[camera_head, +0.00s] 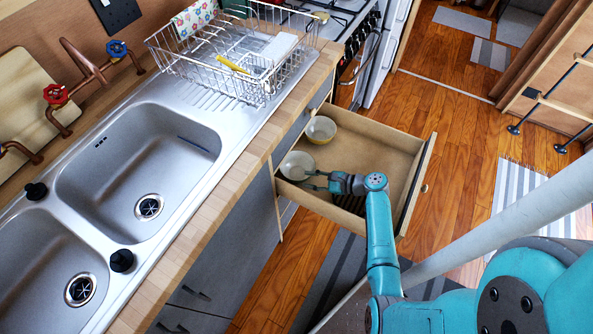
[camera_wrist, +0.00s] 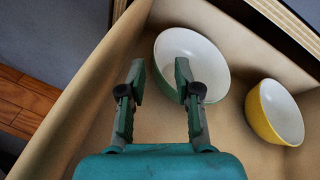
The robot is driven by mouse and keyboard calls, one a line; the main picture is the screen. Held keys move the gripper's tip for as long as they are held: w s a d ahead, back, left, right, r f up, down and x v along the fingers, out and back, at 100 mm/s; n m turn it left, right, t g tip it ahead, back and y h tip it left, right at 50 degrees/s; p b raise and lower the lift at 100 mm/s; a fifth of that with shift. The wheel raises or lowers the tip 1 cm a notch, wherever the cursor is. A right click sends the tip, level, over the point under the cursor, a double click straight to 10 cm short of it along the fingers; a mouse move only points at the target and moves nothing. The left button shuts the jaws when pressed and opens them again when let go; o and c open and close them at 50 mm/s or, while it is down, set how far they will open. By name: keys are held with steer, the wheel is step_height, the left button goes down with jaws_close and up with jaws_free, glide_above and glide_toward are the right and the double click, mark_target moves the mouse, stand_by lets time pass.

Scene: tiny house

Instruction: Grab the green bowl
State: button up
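The green bowl (camera_wrist: 205,52) is white inside and green outside. It sits in the open drawer, near the corner, and shows as a pale bowl in the head view (camera_head: 297,165). My gripper (camera_wrist: 158,75) is open, its two fingers apart, in front of the bowl in the wrist view. The right fingertip overlaps the bowl's near rim in the picture; I cannot tell if it touches. In the head view my gripper (camera_head: 312,180) reaches into the drawer beside the bowl. Nothing is held.
A yellow bowl (camera_wrist: 273,112) stands right of the green one, also in the drawer (camera_head: 383,150). The drawer walls are close around the bowls. The counter edge (camera_head: 215,195) runs alongside, with a double sink (camera_head: 95,185) and a dish rack (camera_head: 215,78). The rest of the drawer floor is mostly clear.

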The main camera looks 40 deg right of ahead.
steer(key=shift+f+x, duration=0.15)
steer(key=shift+x, duration=1.45)
steer(key=shift+f+x, duration=0.15)
steer(key=shift+x, duration=1.4)
steer(key=shift+s+a, duration=0.1)
steer(key=shift+s, duration=0.1)
jaws_close()
